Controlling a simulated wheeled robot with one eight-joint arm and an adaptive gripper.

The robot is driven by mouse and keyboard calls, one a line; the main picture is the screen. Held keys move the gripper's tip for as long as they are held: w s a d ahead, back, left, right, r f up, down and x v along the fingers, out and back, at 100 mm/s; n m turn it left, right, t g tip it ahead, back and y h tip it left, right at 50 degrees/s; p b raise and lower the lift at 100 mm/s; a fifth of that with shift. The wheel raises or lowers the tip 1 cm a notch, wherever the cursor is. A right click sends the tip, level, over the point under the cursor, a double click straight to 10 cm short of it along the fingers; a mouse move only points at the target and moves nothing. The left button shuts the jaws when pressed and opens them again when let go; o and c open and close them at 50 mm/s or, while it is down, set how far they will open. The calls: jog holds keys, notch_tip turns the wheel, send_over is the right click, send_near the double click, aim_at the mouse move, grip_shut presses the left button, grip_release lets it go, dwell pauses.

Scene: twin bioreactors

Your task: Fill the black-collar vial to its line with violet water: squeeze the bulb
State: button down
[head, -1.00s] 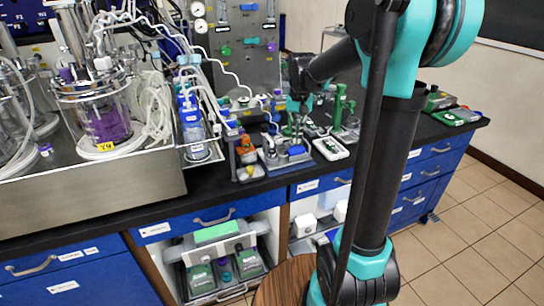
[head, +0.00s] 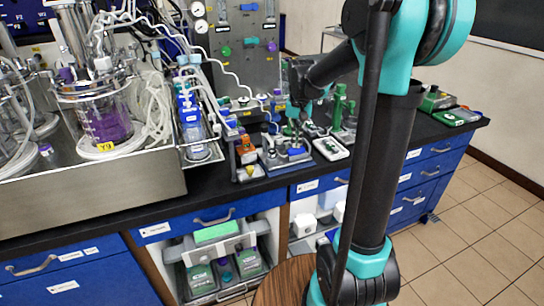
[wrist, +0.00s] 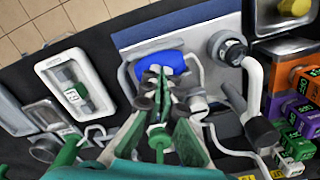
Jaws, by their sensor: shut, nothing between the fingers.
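A blue bulb (wrist: 165,63) lies in a white cradle on a blue-grey base plate (wrist: 135,38) in the wrist view. It also shows in the head view (head: 296,151). My gripper (wrist: 160,88) is shut and empty, its fingertips close to the bulb's near side in the picture; I cannot tell if they touch it. A round part with a black ring (wrist: 228,48) and a white tube stands right of the bulb; I cannot tell whether it is the black-collar vial. Its fill line is not visible. In the head view, a glass vessel (head: 108,122) holds violet liquid.
A white tray (wrist: 75,85) with a green piece lies left of the base plate. Orange, purple and green labelled blocks (wrist: 290,105) crowd its right. Green clamp-like parts (head: 340,105) stand behind the tray area. A steel tub (head: 80,200) fills the bench's left.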

jog(key=shift+f, duration=0.65)
jog(key=shift+r, duration=1.65)
jog(key=shift+f, duration=0.15)
